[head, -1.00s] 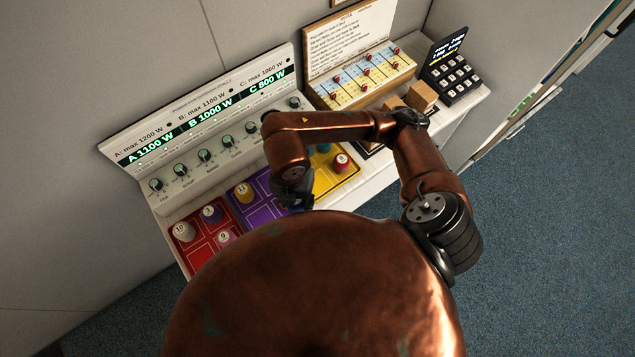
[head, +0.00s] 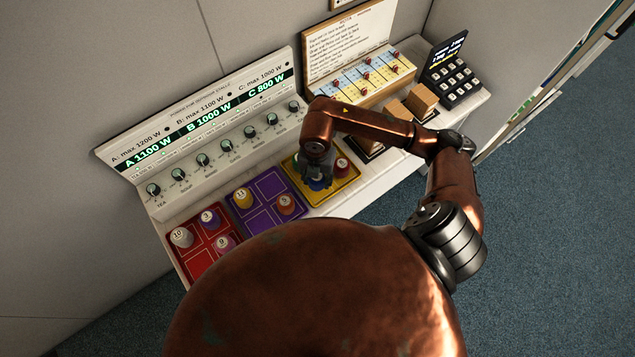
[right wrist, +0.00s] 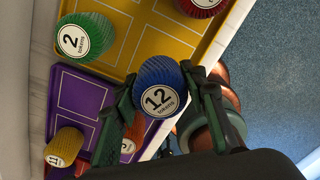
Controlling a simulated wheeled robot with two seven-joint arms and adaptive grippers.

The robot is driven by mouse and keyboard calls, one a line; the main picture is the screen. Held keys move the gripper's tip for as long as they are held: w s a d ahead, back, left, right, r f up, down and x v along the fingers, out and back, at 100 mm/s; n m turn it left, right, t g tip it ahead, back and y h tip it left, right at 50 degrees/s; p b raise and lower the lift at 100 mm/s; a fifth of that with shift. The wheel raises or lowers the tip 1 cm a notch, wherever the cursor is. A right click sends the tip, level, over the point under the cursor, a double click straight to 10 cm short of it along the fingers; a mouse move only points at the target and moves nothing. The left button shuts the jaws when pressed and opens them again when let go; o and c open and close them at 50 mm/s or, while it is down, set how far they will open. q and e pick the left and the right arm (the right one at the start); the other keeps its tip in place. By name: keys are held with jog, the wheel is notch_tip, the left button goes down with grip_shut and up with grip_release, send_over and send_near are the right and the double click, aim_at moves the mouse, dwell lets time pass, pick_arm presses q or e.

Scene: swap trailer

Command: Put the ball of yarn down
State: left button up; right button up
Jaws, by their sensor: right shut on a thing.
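The blue ribbed ball marked 12 (right wrist: 158,87) is the ball of yarn in my right gripper (right wrist: 157,95), with a finger on each side of it. In the head view the right gripper (head: 318,172) is over the yellow tray (head: 347,183), and the blue ball (head: 319,185) shows just below it, near the tray's front side. I cannot tell whether the ball touches the tray. In the yellow tray are a green ball marked 2 (right wrist: 85,37) and a red ball (head: 342,167). My left gripper is not in view.
The purple tray (head: 262,217) holds a yellow ball (head: 243,198) and an orange ball (head: 286,204). The red tray (head: 191,262) holds several balls. A dial panel (head: 215,155) stands behind; wooden blocks (head: 420,99) and a keypad (head: 457,78) are at right.

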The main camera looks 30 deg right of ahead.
jog(key=shift+w+d+f, duration=0.1)
jog(key=shift+d+f, duration=0.05)
jog(key=shift+f, duration=0.75)
jog(key=shift+d+f, duration=0.1)
jog(key=shift+f, duration=0.8)
jog(key=shift+f, duration=0.1)
jog(key=o, duration=1.2)
jog(key=shift+c, duration=0.2)
notch_tip(320, 180, up, 12)
jog(key=shift+r, duration=0.15)
